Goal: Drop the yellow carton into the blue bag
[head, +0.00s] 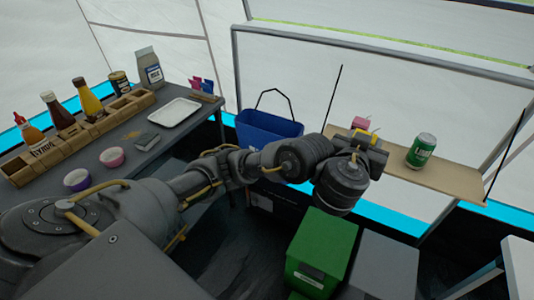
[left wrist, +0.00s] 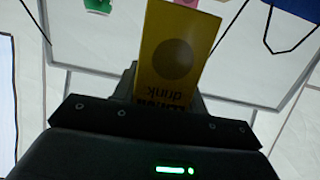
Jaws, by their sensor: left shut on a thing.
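My left gripper (head: 362,138) reaches over the hanging wooden shelf. In the left wrist view it is shut on the yellow carton (left wrist: 175,50), which sticks out between the fingers with drink lettering facing the camera. In the head view only a small yellow part of the carton (head: 376,131) shows; the gripper hides the rest. The blue bag (head: 268,131), with a thin black handle standing up, is left of the gripper, partly behind my left arm. Its blue edge also shows in the left wrist view (left wrist: 298,7). My right gripper is not in view.
A green can (head: 421,151) stands on the shelf (head: 456,184), right of the gripper. A pink item (head: 360,123) is just behind the gripper. Black cords hold the shelf. Green (head: 322,250) and grey bins stand below. A table with bottles, bowls and a white tray (head: 174,112) is at left.

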